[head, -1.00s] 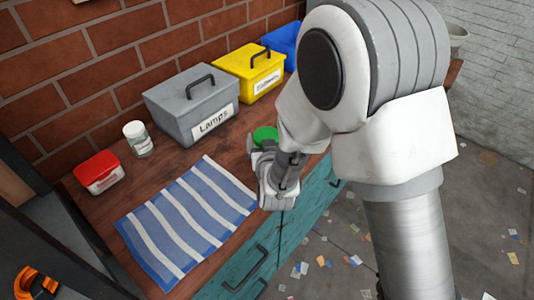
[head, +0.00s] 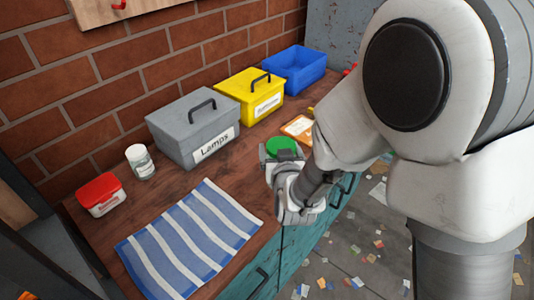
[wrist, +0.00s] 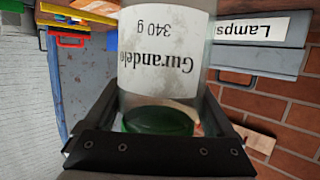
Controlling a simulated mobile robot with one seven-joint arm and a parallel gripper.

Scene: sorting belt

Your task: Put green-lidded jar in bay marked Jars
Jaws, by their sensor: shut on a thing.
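The green-lidded jar (head: 284,147) is in my gripper (head: 282,160), above the wooden worktop near its front edge. In the wrist view the jar (wrist: 165,60) is clear glass with a white label reading "Gurandelo 340 g". It appears inverted there, its green lid near the jaws. My gripper is shut on it; my arm hides part of the worktop to the right. The grey lidded box (head: 190,130) is marked "Lamps". The yellow lidded box (head: 243,95) has a label too small to read. The blue open bin (head: 295,72) shows no label. No "Jars" marking is readable.
A blue-and-white striped cloth (head: 190,240) lies at the front left. A white-lidded jar (head: 140,162) and a red-lidded tub (head: 101,195) stand left of the grey box. A brick wall closes the back.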

